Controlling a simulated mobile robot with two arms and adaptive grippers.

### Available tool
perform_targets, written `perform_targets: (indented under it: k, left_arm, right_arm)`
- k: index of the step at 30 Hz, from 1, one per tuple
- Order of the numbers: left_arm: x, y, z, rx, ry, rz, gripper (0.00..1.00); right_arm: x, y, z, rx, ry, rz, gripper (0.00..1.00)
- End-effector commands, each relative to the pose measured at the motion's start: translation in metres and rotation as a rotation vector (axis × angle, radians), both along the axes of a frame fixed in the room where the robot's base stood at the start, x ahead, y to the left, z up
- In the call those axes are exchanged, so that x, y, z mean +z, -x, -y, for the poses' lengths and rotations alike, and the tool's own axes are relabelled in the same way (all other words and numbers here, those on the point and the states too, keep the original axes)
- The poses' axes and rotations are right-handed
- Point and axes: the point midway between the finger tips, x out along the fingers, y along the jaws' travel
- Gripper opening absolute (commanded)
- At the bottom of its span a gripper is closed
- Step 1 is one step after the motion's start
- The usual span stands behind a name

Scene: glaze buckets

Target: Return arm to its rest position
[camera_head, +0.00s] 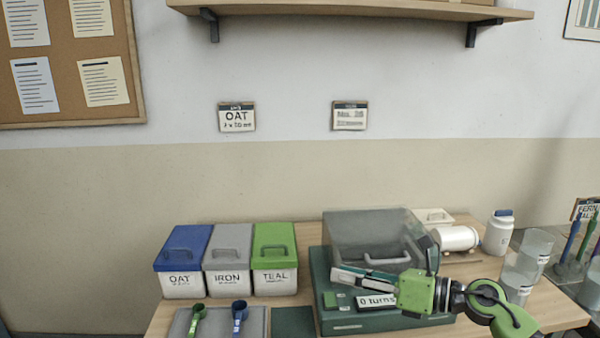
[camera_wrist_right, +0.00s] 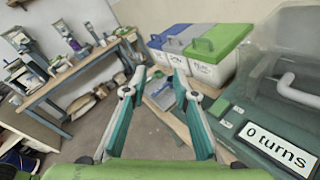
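My right arm comes in from the lower right in the head view. Its green gripper (camera_head: 338,277) reaches left in front of the dark green machine (camera_head: 345,327), partly covering it. In the wrist view the right gripper's two fingers (camera_wrist_right: 160,78) stand apart with nothing between them. The machine has a clear grey hood (camera_head: 365,225) with a handle and a display (camera_head: 375,301) reading "0 turns"; both also show at the right of the wrist view. My left gripper is in neither view.
Blue-lidded OAT (camera_head: 180,285), grey-lidded IRON (camera_head: 222,285) and green-lidded TEAL (camera_head: 275,283) buckets stand left of the machine. Green (camera_head: 197,318) and blue (camera_head: 239,316) scoops lie on a grey tray (camera_head: 218,330). White jars (camera_head: 497,236) and clear beakers (camera_head: 520,272) stand right, near my arm.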

Motion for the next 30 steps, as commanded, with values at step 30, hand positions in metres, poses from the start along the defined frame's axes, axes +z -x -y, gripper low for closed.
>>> perform_targets:
  k: [30]
  left_arm:
    - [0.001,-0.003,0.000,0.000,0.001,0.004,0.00]
  right_arm:
    - [-0.264,0.259,0.119,-1.838,-1.830,-1.550,0.26]
